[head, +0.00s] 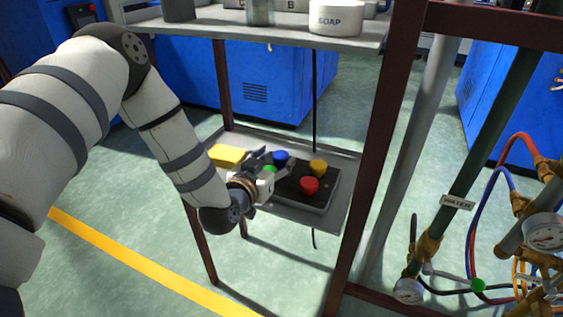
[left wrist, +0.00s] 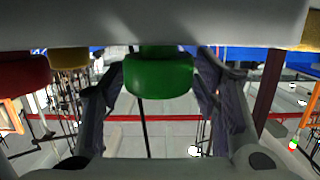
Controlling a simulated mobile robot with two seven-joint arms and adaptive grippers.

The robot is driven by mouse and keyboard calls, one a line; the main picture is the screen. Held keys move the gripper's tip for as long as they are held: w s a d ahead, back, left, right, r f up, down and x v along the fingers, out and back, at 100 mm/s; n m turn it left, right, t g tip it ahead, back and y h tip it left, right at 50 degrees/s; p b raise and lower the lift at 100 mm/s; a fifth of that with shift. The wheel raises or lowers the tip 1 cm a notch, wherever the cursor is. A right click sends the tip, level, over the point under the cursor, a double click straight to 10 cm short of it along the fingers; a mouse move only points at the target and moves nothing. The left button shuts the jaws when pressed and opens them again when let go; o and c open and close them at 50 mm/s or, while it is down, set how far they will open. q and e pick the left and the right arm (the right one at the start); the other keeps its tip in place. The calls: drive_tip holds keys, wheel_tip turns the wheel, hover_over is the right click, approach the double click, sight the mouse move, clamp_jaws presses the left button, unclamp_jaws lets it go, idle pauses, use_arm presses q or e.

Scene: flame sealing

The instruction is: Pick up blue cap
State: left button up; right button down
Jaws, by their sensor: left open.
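The blue cap (head: 281,156) sits on a dark tray (head: 325,190) on the lower shelf, at the tray's far left. A green cap (head: 268,170) is nearer, partly hidden by my left gripper (head: 270,166). My left gripper is open, low beside the tray's left side, with the blue cap just beyond its fingers. In the left wrist view, the green cap (left wrist: 160,77) shows between the two spread fingers (left wrist: 165,80); I cannot tell whether they touch it. The blue cap cannot be made out there. My right gripper is not in view.
A red cap (head: 309,186) and a yellow cap (head: 318,167) stand on the tray's right. A yellow block (head: 227,155) lies left on the shelf. The upper shelf (head: 270,30) holds a soap jar (head: 336,18). A brown post (head: 375,150) stands at the right.

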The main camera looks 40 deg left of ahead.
use_arm(q)
drive_tip(key=shift+x, duration=0.9)
drive_tip(key=shift+f, duration=0.1)
drive_tip(key=c, duration=0.9)
